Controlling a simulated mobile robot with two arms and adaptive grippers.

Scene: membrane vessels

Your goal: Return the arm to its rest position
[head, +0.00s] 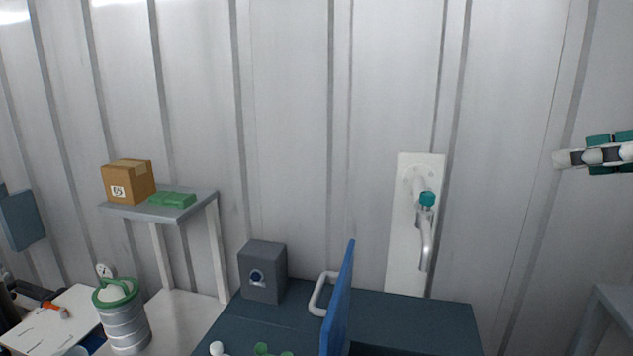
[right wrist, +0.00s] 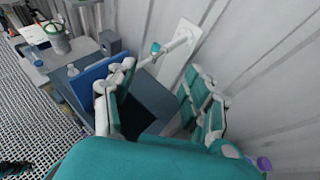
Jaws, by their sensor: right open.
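My right gripper (head: 597,156) is raised at the right edge of the head view, in front of the corrugated wall, clear of the bench. In the right wrist view its two teal-and-white fingers (right wrist: 160,82) are spread apart with nothing held between them. The rest of the right arm runs out of the head view. My left gripper is not visible in either view.
A dark bench (head: 410,312) carries a blue upright panel (head: 338,305) and a grey box (head: 262,272). A wall-mounted handle (head: 425,245) is behind it. A shelf (head: 207,200) holds a cardboard box (head: 128,181). A metal canister (head: 122,318) stands lower left.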

